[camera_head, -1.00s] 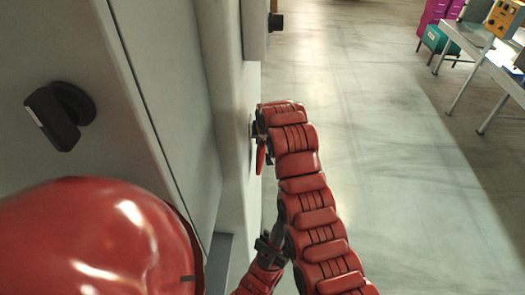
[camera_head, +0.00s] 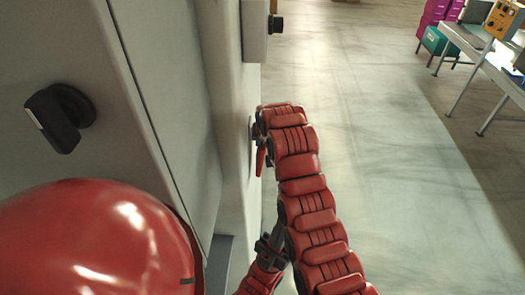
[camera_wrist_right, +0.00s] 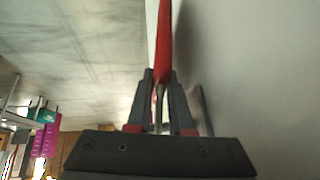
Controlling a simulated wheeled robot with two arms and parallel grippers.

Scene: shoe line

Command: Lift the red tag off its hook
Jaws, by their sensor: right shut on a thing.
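The red tag (camera_head: 260,159) hangs close to the grey cabinet wall, edge-on to the head camera. In the right wrist view the tag (camera_wrist_right: 164,42) is a narrow red strip between the fingertips. My right gripper (camera_wrist_right: 160,78) is shut on the tag; in the head view its fingers are mostly hidden behind my red arm. The hook cannot be made out clearly. A thin grey rod (camera_wrist_right: 203,110) shows beside the right-hand finger, near the wall. A dark jointed part low in the head view may belong to my left arm; no left fingertips are clear.
The grey cabinet (camera_head: 185,90) fills the left side, with a black handle (camera_head: 60,117) and a black knob (camera_head: 276,24) on it. Open floor (camera_head: 400,180) lies to the right. A table (camera_head: 490,62) and magenta bins (camera_head: 433,14) stand far back right.

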